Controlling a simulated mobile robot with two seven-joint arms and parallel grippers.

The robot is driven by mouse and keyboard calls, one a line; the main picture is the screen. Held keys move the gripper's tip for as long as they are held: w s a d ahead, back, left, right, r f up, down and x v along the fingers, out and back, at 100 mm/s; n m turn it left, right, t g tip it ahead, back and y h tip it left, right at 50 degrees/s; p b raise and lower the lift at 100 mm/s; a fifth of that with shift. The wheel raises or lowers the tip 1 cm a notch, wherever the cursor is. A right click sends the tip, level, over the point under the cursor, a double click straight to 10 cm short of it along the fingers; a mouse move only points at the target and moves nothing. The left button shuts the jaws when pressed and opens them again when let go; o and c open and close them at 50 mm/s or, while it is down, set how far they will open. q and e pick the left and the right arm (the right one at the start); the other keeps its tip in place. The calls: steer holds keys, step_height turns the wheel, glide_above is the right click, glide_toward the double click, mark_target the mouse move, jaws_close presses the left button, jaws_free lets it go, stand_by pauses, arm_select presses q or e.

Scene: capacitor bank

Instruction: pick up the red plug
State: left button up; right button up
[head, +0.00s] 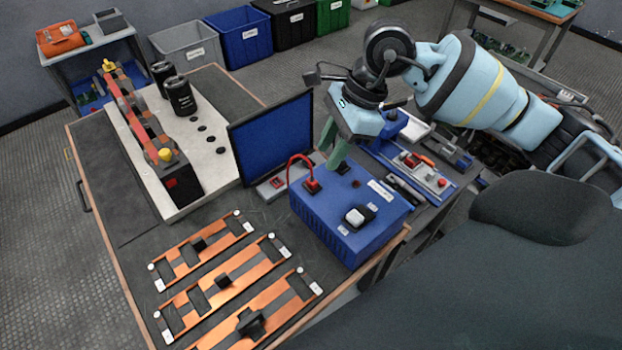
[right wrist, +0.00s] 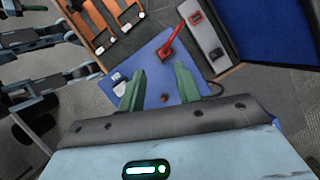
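The red plug (head: 312,186) sits on top of the blue box (head: 340,215), near its back left corner. A red cable (head: 297,158) arches up from it. In the right wrist view the plug (right wrist: 166,52) shows beyond the fingertips, on the blue top. My right gripper (head: 338,165) is over the back of the blue box, to the right of the plug and apart from it. In its wrist view the two green fingers (right wrist: 160,82) are spread with only the blue top showing between them. My left gripper does not show.
A white-and-black switch (head: 358,216) stands on the box's front part. Orange busbar frames (head: 222,282) lie on the table (head: 115,225) at front left. A tool tray (head: 412,165) lies right of the box.

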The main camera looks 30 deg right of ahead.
mark_target(313, 174)
steer(key=x, duration=0.5)
steer(key=shift+w+a+f, duration=0.15)
steer(key=shift+w+f, duration=0.05)
steer(key=shift+w, duration=0.25)
steer(key=shift+a+f, duration=0.2)
steer(key=shift+f, duration=0.3)
jaws_close()
